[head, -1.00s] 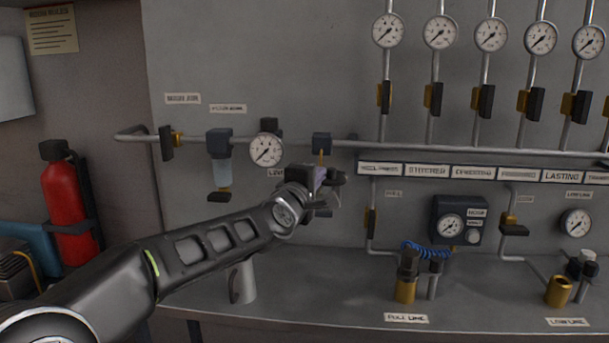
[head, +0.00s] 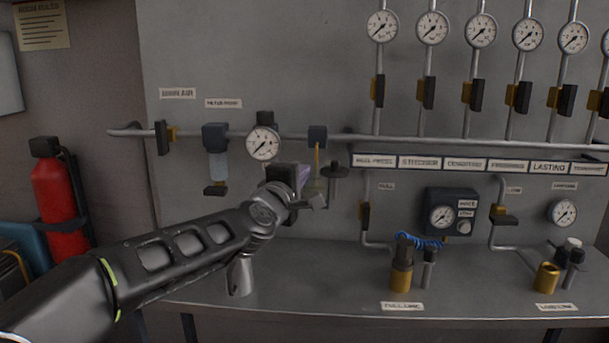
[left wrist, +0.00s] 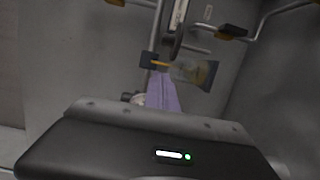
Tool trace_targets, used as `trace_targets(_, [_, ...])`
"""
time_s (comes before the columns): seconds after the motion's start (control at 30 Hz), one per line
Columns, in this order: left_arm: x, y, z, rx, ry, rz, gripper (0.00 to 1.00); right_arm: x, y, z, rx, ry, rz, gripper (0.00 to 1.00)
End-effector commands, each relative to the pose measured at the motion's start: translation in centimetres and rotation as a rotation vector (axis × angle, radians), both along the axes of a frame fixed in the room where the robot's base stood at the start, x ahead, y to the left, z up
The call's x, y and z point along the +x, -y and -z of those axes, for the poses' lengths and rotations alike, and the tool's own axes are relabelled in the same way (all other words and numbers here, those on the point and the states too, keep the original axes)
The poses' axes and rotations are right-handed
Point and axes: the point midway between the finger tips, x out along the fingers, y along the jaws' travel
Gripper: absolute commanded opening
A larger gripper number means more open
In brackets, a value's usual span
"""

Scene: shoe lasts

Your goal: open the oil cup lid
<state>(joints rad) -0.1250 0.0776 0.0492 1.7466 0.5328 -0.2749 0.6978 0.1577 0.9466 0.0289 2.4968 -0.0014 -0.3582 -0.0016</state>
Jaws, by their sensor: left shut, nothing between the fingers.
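The oil cup is the small clear cup (head: 315,188) hanging by a thin brass stem under a dark block (head: 317,136) on the wall pipe. In the left wrist view, the clear cup (left wrist: 189,72) has a dark end cap (left wrist: 212,75). A dark disc on a short stem (head: 338,170) stands just right of the cup; I cannot tell whether it is the lid. My left gripper (head: 303,180), with lavender fingers, is shut and empty just left of the cup. Its fingers (left wrist: 162,92) point towards the cup in the left wrist view; contact is unclear. My right gripper is out of view.
A round gauge (head: 263,143) and a filter bowl (head: 217,165) hang left of the cup. A label strip (head: 478,164), valves and a regulator box (head: 452,215) lie to the right. A metal jug (head: 240,276) stands on the bench (head: 330,310) below my arm.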

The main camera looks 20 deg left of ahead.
Motion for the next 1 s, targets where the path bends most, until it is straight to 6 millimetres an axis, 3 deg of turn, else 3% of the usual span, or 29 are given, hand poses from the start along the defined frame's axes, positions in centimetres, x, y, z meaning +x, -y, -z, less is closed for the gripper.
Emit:
trace_targets(0.2, [-4.6, 1.8, -0.3, 0.0, 0.002, 0.003, 0.0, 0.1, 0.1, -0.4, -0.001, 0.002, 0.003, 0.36])
trace_targets(0.4, [-6.9, 2.7, -0.2, 0.0, 0.001, 0.001, 0.0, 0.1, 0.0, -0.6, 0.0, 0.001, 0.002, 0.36])
trace_targets(0.87, [-7.2, 2.9, -0.1, 0.015, 0.001, 0.001, 0.0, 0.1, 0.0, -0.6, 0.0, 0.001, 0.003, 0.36])
trace_targets(1.0, [-7.4, 3.6, 0.9, 0.193, 0.005, 0.024, 0.0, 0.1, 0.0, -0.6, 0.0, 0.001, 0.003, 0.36])
